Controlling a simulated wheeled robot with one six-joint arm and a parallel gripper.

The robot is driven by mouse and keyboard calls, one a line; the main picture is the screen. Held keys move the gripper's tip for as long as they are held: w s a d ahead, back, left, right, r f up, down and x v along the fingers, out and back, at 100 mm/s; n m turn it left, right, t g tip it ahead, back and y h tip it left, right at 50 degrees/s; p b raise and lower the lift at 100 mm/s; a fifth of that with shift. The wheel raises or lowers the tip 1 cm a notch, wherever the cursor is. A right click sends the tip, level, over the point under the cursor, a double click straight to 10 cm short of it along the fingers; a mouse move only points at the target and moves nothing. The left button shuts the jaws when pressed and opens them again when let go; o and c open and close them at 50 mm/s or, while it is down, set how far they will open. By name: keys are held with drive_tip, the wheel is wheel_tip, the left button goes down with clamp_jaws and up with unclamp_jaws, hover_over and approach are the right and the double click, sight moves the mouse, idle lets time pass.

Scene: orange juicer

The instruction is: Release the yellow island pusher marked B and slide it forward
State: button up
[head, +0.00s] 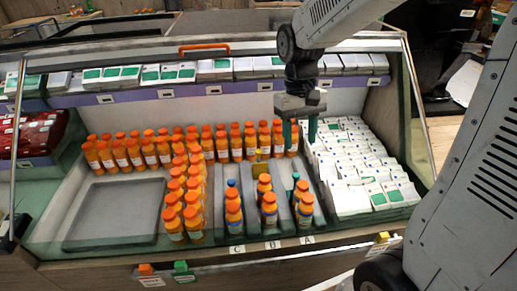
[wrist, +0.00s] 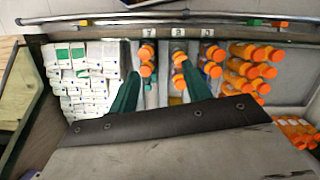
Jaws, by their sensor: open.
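The yellow pusher (head: 264,184) stands in the middle lane, behind the orange bottles (head: 269,208) of the lane marked B (head: 270,245). My gripper (head: 300,145) is open and empty, above the display, to the right of and behind the yellow pusher in the head view. In the wrist view my gripper (wrist: 159,68) has its two green fingers spread wide over the lanes. The B-lane bottles (wrist: 179,60) show near the right fingertip. A small yellowish patch (wrist: 175,101) between the fingers may be the pusher. Its lower part is hidden.
A blue pusher (head: 231,183) is in lane C and a teal one (head: 295,178) in lane A. White cartons (head: 350,160) fill the right side. Bottle rows (head: 190,195) stand left, beside an empty grey tray (head: 115,212). The case's metal frame (head: 415,105) rises at the right.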

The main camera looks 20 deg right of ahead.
drive_tip(key=w+f, duration=0.9)
drive_tip(key=w, duration=0.2)
drive_tip(key=n+t, duration=0.2)
hover_over(258, 150)
wheel_tip(258, 150, down, 12)
drive_tip(key=shift+s+f, duration=0.1)
drive_tip(key=shift+s, duration=0.05)
wheel_tip(258, 150, down, 8)
drive_tip(key=shift+r, duration=0.1)
